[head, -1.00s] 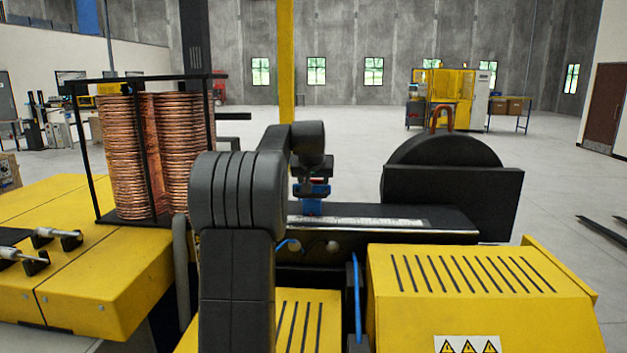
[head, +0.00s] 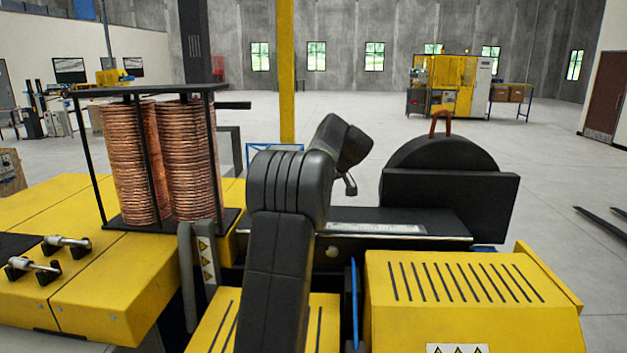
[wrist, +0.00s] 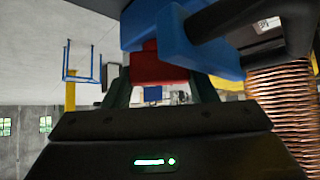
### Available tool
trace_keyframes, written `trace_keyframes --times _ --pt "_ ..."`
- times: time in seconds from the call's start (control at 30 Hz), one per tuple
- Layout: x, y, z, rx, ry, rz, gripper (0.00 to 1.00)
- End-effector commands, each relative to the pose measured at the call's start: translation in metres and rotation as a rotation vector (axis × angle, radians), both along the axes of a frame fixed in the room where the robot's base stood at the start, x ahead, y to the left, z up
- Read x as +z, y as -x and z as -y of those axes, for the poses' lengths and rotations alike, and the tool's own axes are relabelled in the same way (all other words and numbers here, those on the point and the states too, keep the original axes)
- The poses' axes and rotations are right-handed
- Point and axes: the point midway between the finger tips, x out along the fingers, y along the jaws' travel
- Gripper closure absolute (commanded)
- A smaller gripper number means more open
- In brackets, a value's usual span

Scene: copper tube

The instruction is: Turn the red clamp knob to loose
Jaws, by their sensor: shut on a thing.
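The red clamp knob (wrist: 157,67) shows in the wrist view as a red block between the two dark fingers of my gripper (wrist: 160,78). The fingers are shut on it. Blue clamp parts (wrist: 178,26) sit directly above it in this view, with a dark bar crossing them. A small blue piece shows just below the red block. How far the knob is turned cannot be told. In the head view my arm hides the knob, the clamp and my fingers.
Copper coils (head: 189,160) stand in a black frame at left. A black disc housing (head: 450,190) stands at right behind a yellow slotted cover (head: 470,290). A dark ledge (head: 400,222) runs behind my arm. Coils also show close at right in the wrist view (wrist: 284,110).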

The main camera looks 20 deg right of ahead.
Motion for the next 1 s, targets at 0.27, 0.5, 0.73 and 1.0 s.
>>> trace_keyframes --times 0.27,0.5,0.73,1.0 --pt "0.0028 -0.0008 0.0015 0.263 0.002 0.001 0.71" --pt "0.0004 -0.0008 0.0013 0.480 0.003 0.001 0.71" --pt "-0.0007 -0.0005 0.0010 0.626 0.004 0.000 0.71" --pt "-0.0010 0.0002 0.0002 0.720 0.004 0.001 0.71"
